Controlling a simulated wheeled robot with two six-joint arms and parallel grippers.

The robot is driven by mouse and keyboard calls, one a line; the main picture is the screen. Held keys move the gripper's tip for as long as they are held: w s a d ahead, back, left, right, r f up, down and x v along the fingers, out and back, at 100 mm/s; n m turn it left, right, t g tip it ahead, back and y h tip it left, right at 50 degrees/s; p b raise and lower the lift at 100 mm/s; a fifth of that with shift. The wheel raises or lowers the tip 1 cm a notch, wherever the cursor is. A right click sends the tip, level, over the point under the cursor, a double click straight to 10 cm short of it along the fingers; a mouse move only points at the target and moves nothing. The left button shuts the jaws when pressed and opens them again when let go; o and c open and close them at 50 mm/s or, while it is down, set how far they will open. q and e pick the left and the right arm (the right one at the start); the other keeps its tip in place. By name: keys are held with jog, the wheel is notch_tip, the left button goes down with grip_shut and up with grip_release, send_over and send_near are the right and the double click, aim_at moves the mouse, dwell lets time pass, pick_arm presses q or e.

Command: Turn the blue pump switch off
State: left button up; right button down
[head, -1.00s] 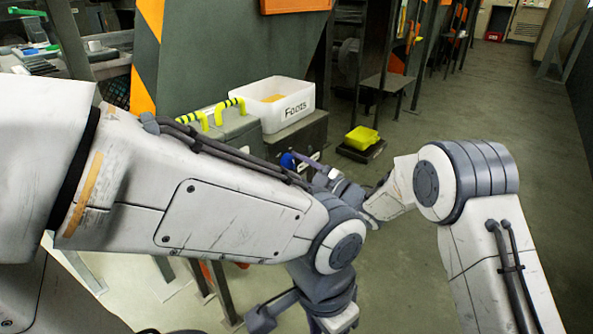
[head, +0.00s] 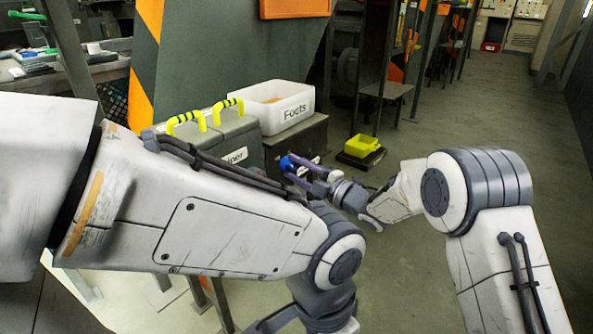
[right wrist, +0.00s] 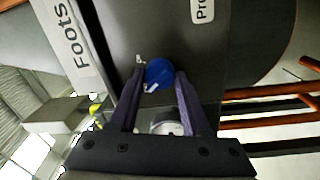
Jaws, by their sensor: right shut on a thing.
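The blue pump switch (head: 286,164) is a round knob on the front of the dark box below the white bin. It also shows in the right wrist view (right wrist: 158,73), with a white mark at its lower left edge. My right gripper (head: 294,168) is shut on the knob. In the right wrist view its two purple fingers (right wrist: 160,80) lie on either side of it. My left arm crosses the foreground, and its gripper is not visible.
The white bin labelled "Foots" (head: 283,106) stands on the dark box. A grey case with yellow handles (head: 235,146) is to its left. A yellow tray (head: 362,146) sits to the right on the floor. Open floor (head: 470,110) lies beyond.

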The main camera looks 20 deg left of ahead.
jog(key=shift+s, duration=0.1)
jog(key=shift+c, duration=1.8)
grip_release()
jog(key=shift+d, duration=0.35)
jog(key=p+v, duration=0.4)
jog(key=v, duration=0.5)
jog(key=shift+s+d, duration=0.2)
jog(key=shift+d, duration=0.15)
